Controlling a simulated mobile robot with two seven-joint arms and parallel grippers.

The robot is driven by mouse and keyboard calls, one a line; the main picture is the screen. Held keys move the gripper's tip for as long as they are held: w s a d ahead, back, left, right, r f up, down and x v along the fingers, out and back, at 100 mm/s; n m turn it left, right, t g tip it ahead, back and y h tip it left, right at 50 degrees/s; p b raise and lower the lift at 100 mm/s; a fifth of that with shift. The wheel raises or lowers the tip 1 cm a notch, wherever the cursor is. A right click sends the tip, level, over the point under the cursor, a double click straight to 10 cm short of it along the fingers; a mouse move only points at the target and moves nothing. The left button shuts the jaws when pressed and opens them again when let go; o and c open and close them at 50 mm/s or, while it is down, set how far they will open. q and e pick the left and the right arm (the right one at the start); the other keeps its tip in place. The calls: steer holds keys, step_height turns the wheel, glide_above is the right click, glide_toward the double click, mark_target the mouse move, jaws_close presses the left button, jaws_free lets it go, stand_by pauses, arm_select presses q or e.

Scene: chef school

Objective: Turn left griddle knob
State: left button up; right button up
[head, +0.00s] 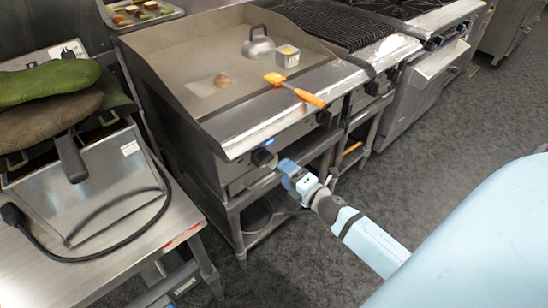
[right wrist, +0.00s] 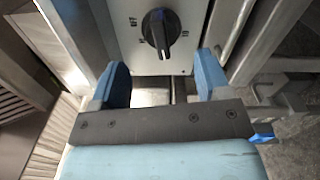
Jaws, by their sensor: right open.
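The left griddle knob (head: 262,157) is a dark knob on the front panel of the griddle (head: 185,60), below its steel front ledge. In the right wrist view a black knob (right wrist: 160,30), which appears to be this one, sits on a light panel with printed marks, its ridge close to vertical. My right gripper (head: 287,170) is just in front of and to the right of the left knob. Its two blue fingers (right wrist: 162,74) are spread apart and empty, with the knob beyond the gap and no contact visible. My left gripper is not in view.
A second griddle knob (head: 324,118) is further right. An orange-handled tool (head: 300,94) overhangs the front ledge. A steel dome (head: 258,47) and small container (head: 287,56) stand on the griddle. A steel fryer (head: 95,185) with a cable is at left. Open floor (head: 440,150) lies right.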

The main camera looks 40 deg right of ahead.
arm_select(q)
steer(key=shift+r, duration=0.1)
arm_select(e)
steer(key=s, duration=0.5)
steer(key=shift+s+d, duration=0.1)
steer(key=shift+d, duration=0.1)
steer(key=s+a+f+m+g+y, duration=0.1)
steer(key=s+a+m+g, duration=0.1)
steer(key=s+a+m, duration=0.35)
steer(key=s+a+f+m+g+y, duration=0.1)
steer(key=s+a+m+g, duration=0.1)
steer(key=a+m, duration=0.6)
steer(key=s+a+f+m+g+y, duration=0.1)
steer(key=s+a+m+g, duration=0.15)
steer(key=a+m, duration=0.4)
arm_select(q)
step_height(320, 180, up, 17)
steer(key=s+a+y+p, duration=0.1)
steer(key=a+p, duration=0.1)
steer(key=p, duration=2.5)
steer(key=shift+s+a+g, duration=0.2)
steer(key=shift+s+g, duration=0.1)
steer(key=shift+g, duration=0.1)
arm_select(e)
step_height(320, 180, up, 17)
steer(key=s+d+n+h, duration=0.1)
steer(key=s+n, duration=0.1)
